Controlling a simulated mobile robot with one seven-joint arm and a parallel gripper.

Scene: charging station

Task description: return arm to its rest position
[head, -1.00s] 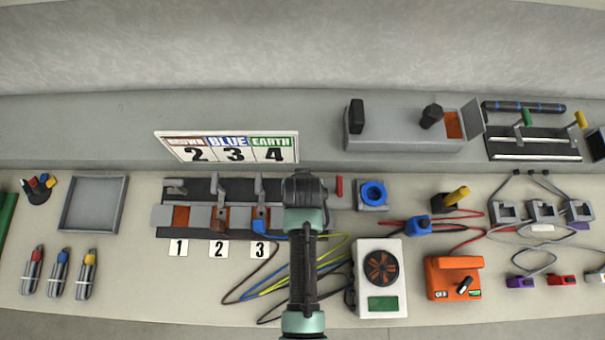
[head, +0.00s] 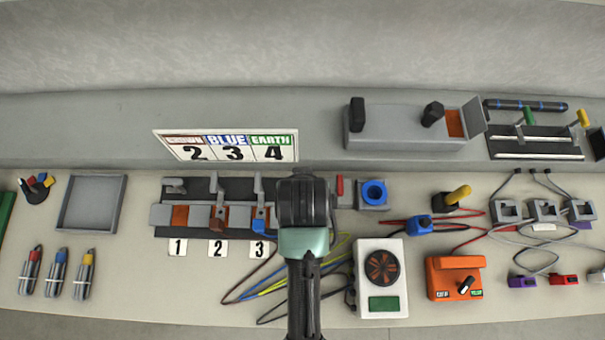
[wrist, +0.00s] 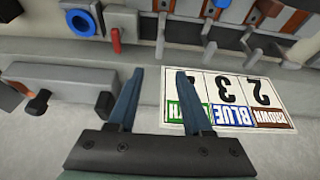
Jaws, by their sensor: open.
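My arm rises from the bottom centre of the head view, over the bench between the numbered terminal block (head: 196,216) and the white meter with a fan (head: 381,268). The fingers are hidden behind my arm in the head view. In the wrist view my gripper (wrist: 155,80) shows two blue-grey fingers set apart, with nothing between them. Behind them lie the grey ledge and the label card (wrist: 232,100) reading brown, blue and earth. The right finger overlaps the green end of the card in the picture; I cannot tell its distance.
A grey box (head: 395,128) and a black rack (head: 535,143) stand at the back right. Cables run beside an orange device (head: 455,277). An empty grey tray (head: 92,204) and several screwdrivers (head: 58,272) are at left. A wall closes the back.

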